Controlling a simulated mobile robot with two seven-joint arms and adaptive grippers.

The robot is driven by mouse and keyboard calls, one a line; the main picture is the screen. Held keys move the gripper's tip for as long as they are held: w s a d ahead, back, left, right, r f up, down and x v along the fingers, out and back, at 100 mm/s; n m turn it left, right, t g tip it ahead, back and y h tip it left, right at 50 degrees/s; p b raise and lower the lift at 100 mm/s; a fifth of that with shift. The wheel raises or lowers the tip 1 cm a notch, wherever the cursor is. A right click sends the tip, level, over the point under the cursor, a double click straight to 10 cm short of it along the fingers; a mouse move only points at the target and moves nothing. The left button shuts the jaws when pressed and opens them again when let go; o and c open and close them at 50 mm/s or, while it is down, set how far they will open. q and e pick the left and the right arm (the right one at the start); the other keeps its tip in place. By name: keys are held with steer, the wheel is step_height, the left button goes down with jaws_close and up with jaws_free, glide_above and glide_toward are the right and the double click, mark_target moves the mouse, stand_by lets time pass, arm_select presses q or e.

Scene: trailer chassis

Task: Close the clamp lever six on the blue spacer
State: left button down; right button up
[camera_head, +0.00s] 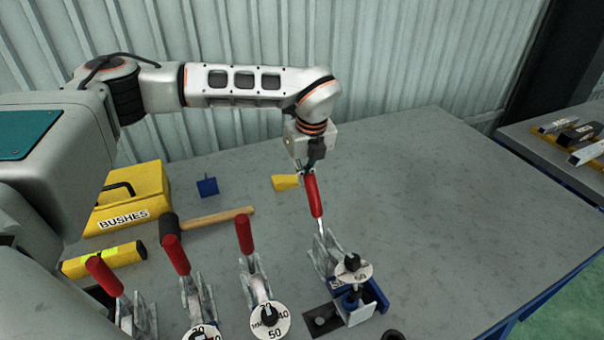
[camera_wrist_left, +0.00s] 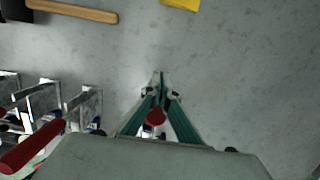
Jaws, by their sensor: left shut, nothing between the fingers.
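The clamp lever (camera_head: 313,196) with a red handle stands up, tilted slightly to the left, on the rightmost clamp (camera_head: 325,255). The blue spacer (camera_head: 376,296) is at that clamp's front, under a white numbered disc (camera_head: 366,273). My left gripper (camera_head: 312,163) is at the top end of the red handle; I cannot tell whether they touch. In the left wrist view its green-sided fingers (camera_wrist_left: 158,82) are shut together with nothing between them. The red handle's end (camera_wrist_left: 156,117) shows close to the fingers, partly hidden. My right gripper is not in view.
Several other clamps with raised red handles (camera_head: 244,233) stand to the left. Behind them are a hammer (camera_head: 217,217), a yellow BUSHES box (camera_head: 131,199), a small blue block (camera_head: 207,187) and a yellow piece (camera_head: 285,183). The grey table (camera_head: 430,190) is clear at right.

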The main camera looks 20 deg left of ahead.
mark_target(315, 192)
arm_select(q)
steer(key=shift+w, duration=0.1)
steer(key=shift+r, duration=0.15)
steer(key=shift+s+d+r, duration=0.85)
steer(key=shift+s+d, duration=0.15)
steer(key=shift+d, duration=0.05)
steer(key=shift+s+d+r, duration=0.25)
steer(key=shift+s+d, duration=0.35)
steer(key=shift+d, duration=0.05)
steer(key=shift+s+d+r, duration=0.25)
steer(key=shift+s+d, duration=0.35)
steer(key=shift+d, duration=0.05)
steer(key=shift+s+d, duration=0.1)
steer(key=shift+d, duration=0.05)
